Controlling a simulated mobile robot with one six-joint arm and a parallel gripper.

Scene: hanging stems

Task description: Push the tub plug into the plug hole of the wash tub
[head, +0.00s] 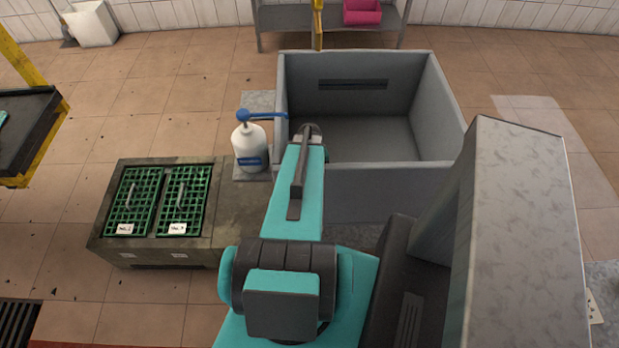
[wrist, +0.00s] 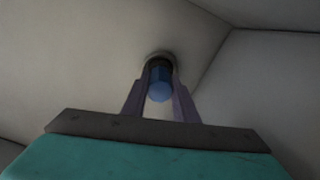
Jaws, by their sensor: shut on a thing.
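The wash tub (head: 375,180) is a grey open box in the head view. My arm reaches to its left front corner, and my gripper is hidden there behind the arm. In the wrist view my gripper (wrist: 160,82) is shut on the blue tub plug (wrist: 160,88), with one finger on each side. The plug's far end meets a dark round rim, the plug hole (wrist: 158,55), in a pale tub surface. The plug looks lined up with the hole. I cannot tell how deep it sits.
A white pump bottle (head: 250,147) with a blue spout stands beside the tub's left wall. A crate with green grids (head: 160,197) is at left. A shelf (head: 280,18) with a pink bin (head: 362,12) stands behind. In the wrist view a tub corner lies at right.

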